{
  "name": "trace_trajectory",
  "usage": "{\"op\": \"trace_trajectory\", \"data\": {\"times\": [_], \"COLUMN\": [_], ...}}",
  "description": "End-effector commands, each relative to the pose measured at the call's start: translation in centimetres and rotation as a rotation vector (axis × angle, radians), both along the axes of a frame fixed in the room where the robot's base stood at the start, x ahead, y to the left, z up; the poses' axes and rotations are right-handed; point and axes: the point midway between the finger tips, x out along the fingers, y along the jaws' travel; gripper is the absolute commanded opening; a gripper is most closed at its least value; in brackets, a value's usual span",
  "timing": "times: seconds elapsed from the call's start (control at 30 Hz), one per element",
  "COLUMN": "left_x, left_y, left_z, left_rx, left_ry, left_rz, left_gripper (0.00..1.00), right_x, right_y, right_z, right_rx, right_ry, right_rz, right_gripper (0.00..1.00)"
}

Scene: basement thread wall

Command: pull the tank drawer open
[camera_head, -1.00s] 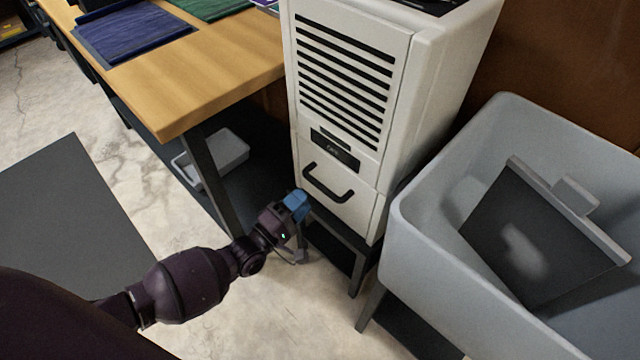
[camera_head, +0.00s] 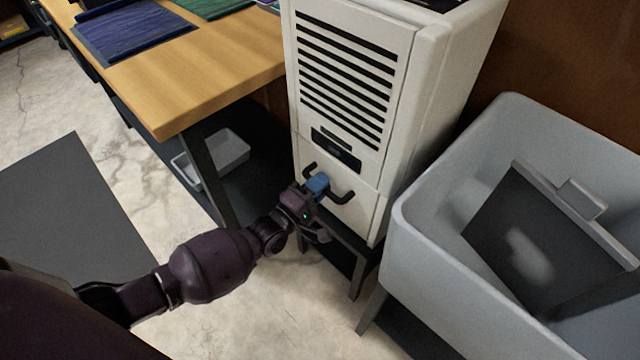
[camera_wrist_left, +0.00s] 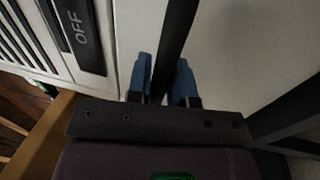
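The tank drawer (camera_head: 366,213) is the lower front of the white cabinet and looks closed, flush with the panel above. Its black bar handle (camera_head: 343,199) crosses the front. My left gripper (camera_head: 318,184) is at the handle, with its blue fingertips over the bar's left-middle part. In the left wrist view the handle (camera_wrist_left: 177,30) runs between the two blue fingertips (camera_wrist_left: 162,80), one on each side. The gaps beside the bar are too small to tell whether the fingers press on it. My right gripper is not in view.
A label reading OFF (camera_wrist_left: 83,32) sits above the drawer. A grey sink (camera_head: 405,235) with a dark panel (camera_head: 540,235) leaning inside stands close on the right. A wooden table (camera_head: 215,75) stands on the left. Floor in front of the cabinet is clear.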

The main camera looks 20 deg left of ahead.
Motion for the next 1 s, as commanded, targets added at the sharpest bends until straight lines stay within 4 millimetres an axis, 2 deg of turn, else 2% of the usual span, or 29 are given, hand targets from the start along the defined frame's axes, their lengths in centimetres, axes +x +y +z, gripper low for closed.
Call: {"op": "trace_trajectory", "data": {"times": [0.03,0.1,0.13,0.4,0.57,0.77,1.0], "left_x": [0.0,0.0,0.0,-0.1,-1.0,-4.2,-10.0], "left_y": [0.0,0.0,0.0,0.0,0.4,1.5,3.7], "left_z": [0.0,0.0,0.0,0.0,0.1,0.2,0.2], "left_rx": [0.000,0.000,0.000,0.000,0.001,0.001,0.002], "left_ry": [0.000,0.000,0.000,0.000,0.000,0.000,0.000], "left_rz": [0.000,0.000,0.000,0.000,0.000,0.000,0.000], "left_gripper": [0.13,0.02,0.00,0.00,0.00,0.00,0.00], "right_x": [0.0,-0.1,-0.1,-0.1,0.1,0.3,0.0], "right_y": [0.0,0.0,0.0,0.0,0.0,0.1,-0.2], "right_z": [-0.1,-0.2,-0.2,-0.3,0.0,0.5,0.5], "right_rx": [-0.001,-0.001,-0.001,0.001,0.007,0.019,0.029], "right_ry": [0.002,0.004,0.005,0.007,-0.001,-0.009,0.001], "right_rz": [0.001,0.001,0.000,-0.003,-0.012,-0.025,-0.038], "right_gripper": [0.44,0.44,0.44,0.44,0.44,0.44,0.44]}}
